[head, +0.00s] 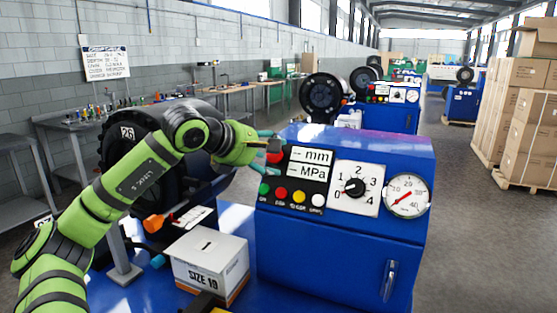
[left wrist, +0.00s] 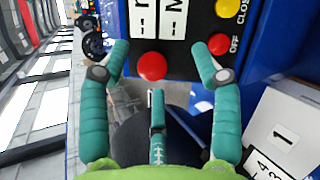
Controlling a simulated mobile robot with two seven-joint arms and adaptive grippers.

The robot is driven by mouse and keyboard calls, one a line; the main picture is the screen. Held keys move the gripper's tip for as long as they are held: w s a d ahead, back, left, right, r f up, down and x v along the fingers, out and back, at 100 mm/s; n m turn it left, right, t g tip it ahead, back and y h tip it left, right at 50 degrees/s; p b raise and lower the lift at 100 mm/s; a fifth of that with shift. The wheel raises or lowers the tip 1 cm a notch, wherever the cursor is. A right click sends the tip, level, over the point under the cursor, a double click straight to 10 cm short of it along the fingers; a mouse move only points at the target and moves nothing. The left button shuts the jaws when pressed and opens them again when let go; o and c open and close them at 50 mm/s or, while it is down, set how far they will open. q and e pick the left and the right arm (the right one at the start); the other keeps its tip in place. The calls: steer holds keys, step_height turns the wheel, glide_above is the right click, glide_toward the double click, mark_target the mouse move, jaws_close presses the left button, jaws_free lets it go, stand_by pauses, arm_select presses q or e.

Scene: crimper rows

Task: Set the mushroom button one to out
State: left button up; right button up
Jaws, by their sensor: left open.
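The red mushroom button (head: 275,152) sits at the upper left of the blue machine's front panel (head: 308,165). The left wrist view shows its round red cap (left wrist: 152,66) against the panel. My left gripper (head: 262,153) is at the button with its teal fingers spread. In the left wrist view, two fingers (left wrist: 163,62) stand on either side of the cap with gaps, and a third finger is below it. It is open and holds nothing. Whether the button is in or out cannot be told. My right gripper is not in view.
Green, red, yellow and white small buttons (head: 290,197) lie below the display. A dial (head: 354,188) and a gauge (head: 407,196) are to the right. A white box (head: 209,262) marked SIZE 19 stands on the blue surface below my arm. Another blue machine (head: 390,118) stands behind.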

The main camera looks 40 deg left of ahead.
mark_target(272, 155)
arm_select(q)
steer(key=shift+y, duration=0.9)
steer(key=w+a+p, duration=0.1)
steer(key=w+a+f+p, duration=0.1)
steer(key=w+a+p, duration=0.1)
steer(key=w+p, duration=0.1)
steer(key=shift+w+a+f, duration=0.1)
steer(key=shift+a+f, duration=0.15)
steer(key=shift+a, duration=0.05)
steer(key=shift+w+f, duration=0.3)
steer(key=shift+w, duration=0.05)
